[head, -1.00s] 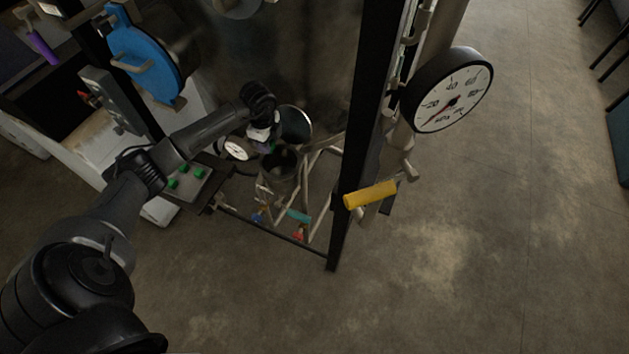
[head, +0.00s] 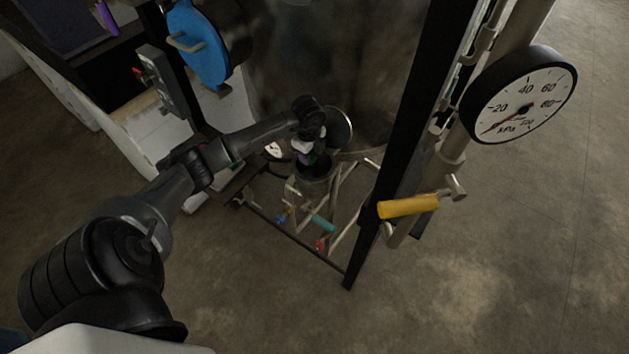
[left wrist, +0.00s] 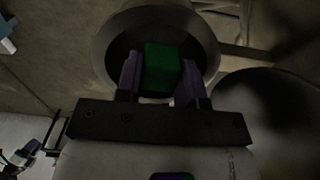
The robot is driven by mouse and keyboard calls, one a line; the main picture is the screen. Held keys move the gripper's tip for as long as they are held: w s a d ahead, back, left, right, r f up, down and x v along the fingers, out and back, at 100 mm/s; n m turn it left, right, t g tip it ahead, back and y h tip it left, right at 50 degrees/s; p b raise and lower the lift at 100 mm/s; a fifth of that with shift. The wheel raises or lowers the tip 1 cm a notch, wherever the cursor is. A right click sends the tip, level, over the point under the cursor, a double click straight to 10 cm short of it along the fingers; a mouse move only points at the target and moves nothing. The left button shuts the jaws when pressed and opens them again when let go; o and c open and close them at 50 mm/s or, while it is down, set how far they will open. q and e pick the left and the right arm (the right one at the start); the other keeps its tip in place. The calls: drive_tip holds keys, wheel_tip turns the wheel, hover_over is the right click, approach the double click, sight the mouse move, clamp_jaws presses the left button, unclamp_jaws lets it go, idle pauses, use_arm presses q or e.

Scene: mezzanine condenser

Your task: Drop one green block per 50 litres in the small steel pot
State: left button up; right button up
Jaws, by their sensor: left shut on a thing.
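The small steel pot (head: 313,170) stands below the tank among the pipes. In the left wrist view its round rim (left wrist: 100,45) is seen from above, with a dark inside. My left gripper (head: 309,158) is at the pot's mouth, over the opening. In the left wrist view, the two fingers of my left gripper (left wrist: 160,85) are closed on a green block (left wrist: 161,68). The block lies in front of the pot's opening in that view; how deep it is cannot be told. The right gripper is not in view.
A large kPa dial (head: 522,96) and a yellow-handled lever (head: 408,206) are at the right by a black post (head: 401,150). A smaller white dial (head: 273,149) is left of the pot. Teal (head: 322,223) and red (head: 320,244) handles sit below it. Floor at right is clear.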

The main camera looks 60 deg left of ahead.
use_arm(q)
drive_tip(key=o, duration=1)
wheel_tip(320, 180, up, 14)
drive_tip(key=b, duration=0.1)
drive_tip(key=shift+f, duration=0.15)
idle(0.6)
